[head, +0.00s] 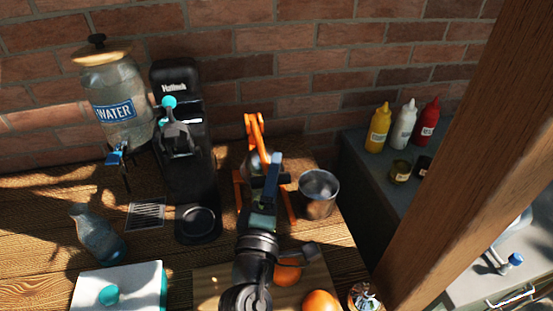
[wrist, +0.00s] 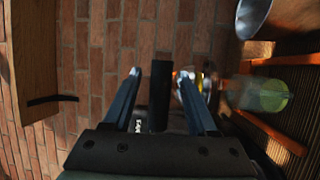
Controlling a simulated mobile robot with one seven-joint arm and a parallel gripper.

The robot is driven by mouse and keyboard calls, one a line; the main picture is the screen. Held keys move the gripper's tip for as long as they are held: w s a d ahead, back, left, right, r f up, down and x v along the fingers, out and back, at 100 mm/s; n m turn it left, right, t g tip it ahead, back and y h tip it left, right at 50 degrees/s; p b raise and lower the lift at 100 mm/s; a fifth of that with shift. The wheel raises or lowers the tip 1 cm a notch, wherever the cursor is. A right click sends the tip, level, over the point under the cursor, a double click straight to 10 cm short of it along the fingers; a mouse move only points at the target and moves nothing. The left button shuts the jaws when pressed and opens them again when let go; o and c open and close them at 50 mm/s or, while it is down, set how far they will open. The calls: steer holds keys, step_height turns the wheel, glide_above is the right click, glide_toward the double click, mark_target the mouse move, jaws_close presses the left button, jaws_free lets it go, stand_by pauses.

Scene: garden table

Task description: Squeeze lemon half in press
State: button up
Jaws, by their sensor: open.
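The orange press (head: 254,135) stands at the back of the wooden table, its lever arm raised; my arm hides much of its middle. Its orange frame (wrist: 280,60) also shows at the right of the wrist view. My gripper (head: 272,168) is in front of the press, close to the lever. In the wrist view my gripper (wrist: 159,75) is open, with a dark bar (wrist: 160,95) showing between its fingers; I cannot tell whether this is the press handle or whether it is touched. I cannot make out a lemon half. A greenish clear vessel (wrist: 262,93) is beside the frame.
A metal cup (head: 318,194) stands right of the press. A black coffee machine (head: 182,110) stands left. An orange (head: 321,302) and another orange fruit (head: 288,272) are near the front board. A water dispenser (head: 115,105) and glass jug (head: 98,238) are further left. A wooden post (head: 450,150) rises right.

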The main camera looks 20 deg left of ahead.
steer(key=shift+x, duration=1.1)
jaws_close()
stand_by(0.7)
